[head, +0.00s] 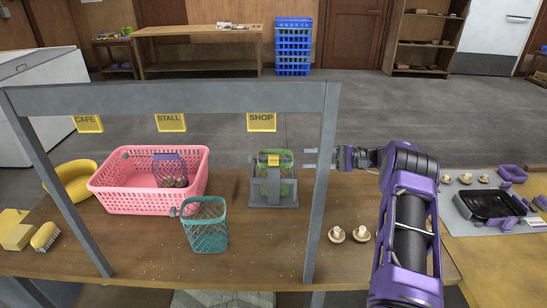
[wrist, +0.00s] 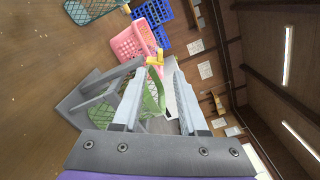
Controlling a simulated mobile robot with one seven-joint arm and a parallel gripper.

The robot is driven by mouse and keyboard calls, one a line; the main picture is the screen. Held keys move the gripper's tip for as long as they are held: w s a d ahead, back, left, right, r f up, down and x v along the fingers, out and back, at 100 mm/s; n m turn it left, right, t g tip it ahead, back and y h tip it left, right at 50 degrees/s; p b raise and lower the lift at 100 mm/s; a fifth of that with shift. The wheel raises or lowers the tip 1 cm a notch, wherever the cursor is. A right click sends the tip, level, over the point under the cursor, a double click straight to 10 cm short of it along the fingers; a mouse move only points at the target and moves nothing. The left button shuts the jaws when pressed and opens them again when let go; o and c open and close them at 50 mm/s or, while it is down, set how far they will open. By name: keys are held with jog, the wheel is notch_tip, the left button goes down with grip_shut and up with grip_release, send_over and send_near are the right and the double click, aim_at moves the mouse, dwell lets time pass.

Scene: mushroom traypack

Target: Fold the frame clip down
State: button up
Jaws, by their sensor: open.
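A grey frame (head: 272,202) stands on the table under the SHOP sign and holds a green basket (head: 284,187). A yellow clip piece (head: 273,160) shows at the frame's top; I cannot tell its exact tilt. In the wrist view the grey frame (wrist: 78,104), the green basket (wrist: 152,98) and the yellow piece (wrist: 156,59) lie beyond my fingers. My gripper (head: 306,158) is open and empty to the right of the frame, apart from it, partly behind the rack post. Its two fingers (wrist: 157,70) point toward the frame.
A grey rack post (head: 321,200) stands between the frame and my arm. A pink basket (head: 140,200) with a purple basket (head: 170,166) inside and a teal basket (head: 206,230) stand left. Mushrooms (head: 337,235) lie right of the post. The table front of the frame is clear.

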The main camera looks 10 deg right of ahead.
aim_at(274, 156)
jog(key=a, duration=0.3)
jog(key=w+a, duration=0.1)
jog(key=a, duration=0.3)
jog(key=w+a, duration=0.1)
jog(key=a, duration=0.3)
jog(key=shift+w+a+p, duration=0.15)
jog(key=shift+a+p, duration=0.1)
jog(key=shift+p, duration=0.1)
grip_shut()
